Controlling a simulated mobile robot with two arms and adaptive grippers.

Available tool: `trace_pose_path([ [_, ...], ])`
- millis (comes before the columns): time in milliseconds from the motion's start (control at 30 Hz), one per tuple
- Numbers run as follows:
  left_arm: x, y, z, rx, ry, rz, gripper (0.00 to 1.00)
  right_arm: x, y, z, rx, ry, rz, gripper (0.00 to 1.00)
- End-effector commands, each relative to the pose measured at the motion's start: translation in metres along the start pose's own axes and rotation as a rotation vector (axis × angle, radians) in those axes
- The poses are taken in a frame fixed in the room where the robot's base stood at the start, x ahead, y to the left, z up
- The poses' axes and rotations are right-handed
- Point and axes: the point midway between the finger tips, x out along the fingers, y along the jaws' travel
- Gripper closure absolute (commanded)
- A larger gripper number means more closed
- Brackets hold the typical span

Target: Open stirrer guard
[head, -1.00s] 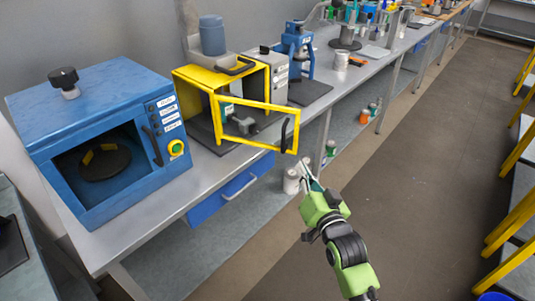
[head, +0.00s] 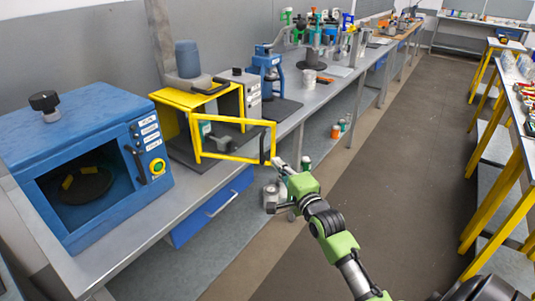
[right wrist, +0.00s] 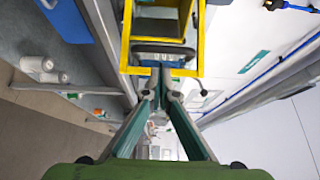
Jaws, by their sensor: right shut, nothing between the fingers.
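The stirrer guard (head: 235,124) is a yellow rectangular frame on the yellow stirrer housing (head: 190,98). It stands swung out from the housing, over the bench's front edge. Its dark handle (head: 266,148) is by the free edge; in the right wrist view the handle (right wrist: 160,49) lies across the frame just beyond the fingertips. My right gripper (head: 281,166) is shut and empty beside this free edge. In the right wrist view its fingertips (right wrist: 160,82) are together close to the yellow bar; I cannot tell whether they touch it. My left gripper is not in view.
A blue oven-like box (head: 85,165) with an open front stands left of the stirrer. A blue press (head: 268,70) and other equipment stand farther along the bench. A blue drawer (head: 212,206) is under the bench. The floor aisle (head: 375,190) is clear; yellow-legged tables stand at right.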

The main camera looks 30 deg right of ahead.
Motion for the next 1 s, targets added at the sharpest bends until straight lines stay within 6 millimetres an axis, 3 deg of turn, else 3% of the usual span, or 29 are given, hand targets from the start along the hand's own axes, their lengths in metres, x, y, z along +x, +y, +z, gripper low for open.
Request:
trace_pose_path([
  [200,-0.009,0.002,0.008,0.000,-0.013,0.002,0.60,0.035,-0.003,0.000,-0.002,0.000,-0.001,1.00],
  [400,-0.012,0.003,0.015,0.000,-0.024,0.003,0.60,0.053,-0.001,0.000,-0.004,0.000,0.000,1.00],
  [1000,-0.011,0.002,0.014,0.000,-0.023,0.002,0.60,0.059,0.000,0.003,-0.002,0.001,0.000,1.00],
])
